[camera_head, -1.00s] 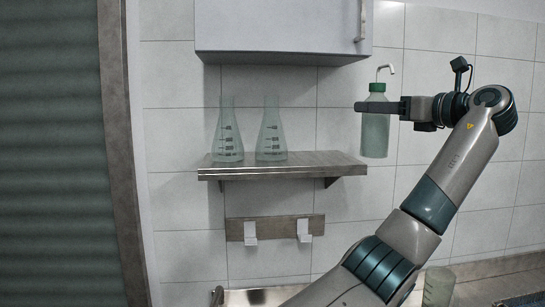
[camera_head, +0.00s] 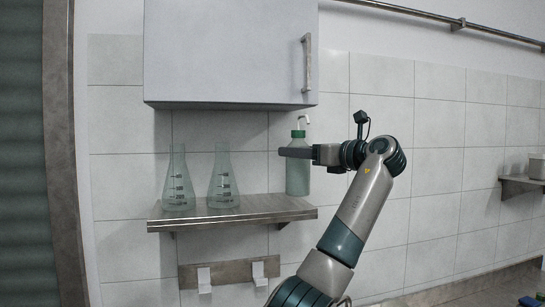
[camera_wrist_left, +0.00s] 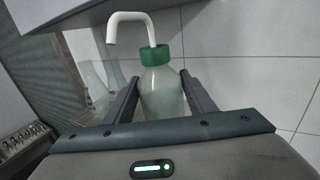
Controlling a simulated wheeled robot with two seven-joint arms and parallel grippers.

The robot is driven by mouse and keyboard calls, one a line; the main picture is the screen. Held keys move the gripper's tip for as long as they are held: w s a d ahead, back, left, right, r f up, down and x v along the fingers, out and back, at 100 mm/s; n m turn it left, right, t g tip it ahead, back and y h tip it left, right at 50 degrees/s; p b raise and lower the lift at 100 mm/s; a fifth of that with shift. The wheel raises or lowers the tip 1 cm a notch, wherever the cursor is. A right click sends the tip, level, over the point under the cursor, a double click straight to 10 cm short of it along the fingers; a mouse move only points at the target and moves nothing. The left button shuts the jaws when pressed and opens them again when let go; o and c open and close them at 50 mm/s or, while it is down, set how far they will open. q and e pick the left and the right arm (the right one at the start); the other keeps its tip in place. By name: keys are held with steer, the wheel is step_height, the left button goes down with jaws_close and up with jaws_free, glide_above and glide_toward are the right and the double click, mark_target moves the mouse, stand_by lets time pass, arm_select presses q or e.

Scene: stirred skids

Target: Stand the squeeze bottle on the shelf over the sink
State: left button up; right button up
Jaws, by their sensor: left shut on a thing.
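The squeeze bottle (camera_head: 298,178) is pale green and translucent, with a green cap and a bent white spout. It is upright in my left gripper (camera_head: 296,153), which is shut on it just below the cap. The left wrist view shows the bottle (camera_wrist_left: 162,92) between the two fingers (camera_wrist_left: 160,97). The shelf (camera_head: 262,214) is a metal board on the tiled wall. In the head view the bottle's base lines up with the shelf's right end; I cannot tell whether it touches. The sink is not clearly seen. My right gripper is not in view.
Two glass flasks (camera_head: 179,185) (camera_head: 222,185) stand on the left half of the shelf, with free room to their right. A wall cabinet (camera_head: 230,50) hangs above. A rail with white hooks (camera_head: 229,272) is below. Another shelf (camera_head: 520,184) is at far right.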

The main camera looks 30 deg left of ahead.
arm_select(q)
steer(key=p+x, duration=0.3)
steer(key=x, duration=0.6)
steer(key=shift+a+p, duration=0.15)
steer(key=shift+p, duration=0.25)
steer(key=shift+w, duration=0.1)
step_height(320, 180, down, 3)
steer(key=p, duration=0.2)
steer(key=shift+f+p, duration=0.2)
steer(key=shift+p, duration=0.2)
